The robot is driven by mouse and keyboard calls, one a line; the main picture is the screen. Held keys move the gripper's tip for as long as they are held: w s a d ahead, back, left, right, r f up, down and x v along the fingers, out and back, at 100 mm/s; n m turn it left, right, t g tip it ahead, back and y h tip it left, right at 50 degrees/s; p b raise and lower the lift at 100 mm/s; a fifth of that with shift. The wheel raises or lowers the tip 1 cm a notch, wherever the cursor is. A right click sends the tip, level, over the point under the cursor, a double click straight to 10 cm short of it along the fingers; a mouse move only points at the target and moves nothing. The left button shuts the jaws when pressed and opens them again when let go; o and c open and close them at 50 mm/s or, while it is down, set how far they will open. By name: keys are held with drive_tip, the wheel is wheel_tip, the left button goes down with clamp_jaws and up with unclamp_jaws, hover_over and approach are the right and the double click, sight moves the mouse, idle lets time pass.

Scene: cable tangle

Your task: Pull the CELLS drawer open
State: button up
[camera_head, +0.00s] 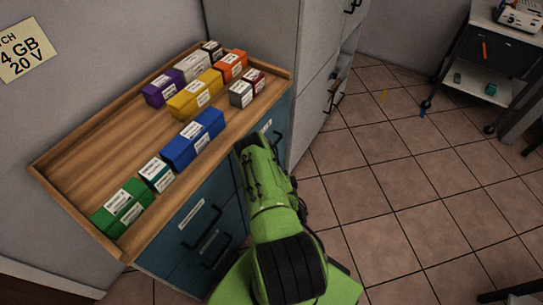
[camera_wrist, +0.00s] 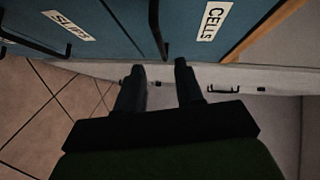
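In the wrist view the blue CELLS drawer front (camera_wrist: 185,35) fills the upper right, with its white CELLS label (camera_wrist: 216,21). A dark bar handle (camera_wrist: 156,28) runs along this front to the left of the label. My gripper (camera_wrist: 158,67) is open and empty, its two dark fingers apart. The handle's lower end shows between the fingertips in the picture; I cannot tell whether the fingers reach around it. In the head view my arm hides the gripper. A labelled blue drawer front (camera_head: 268,127) shows beside the arm, its label too small to read.
A second labelled drawer (camera_wrist: 70,27) with a dark handle (camera_wrist: 25,40) lies left in the wrist view. The cabinet's wooden top (camera_head: 95,160) carries several coloured boxes. A tall grey cabinet (camera_head: 270,50) stands beside it. Tiled floor (camera_head: 400,190) is open to the right.

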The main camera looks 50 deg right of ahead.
drive_tip(key=b+x, duration=0.6)
drive_tip(key=x, duration=0.4)
drive_tip(key=shift+w+d+f, duration=0.1)
drive_tip(key=shift+w+d, duration=0.1)
clamp_jaws()
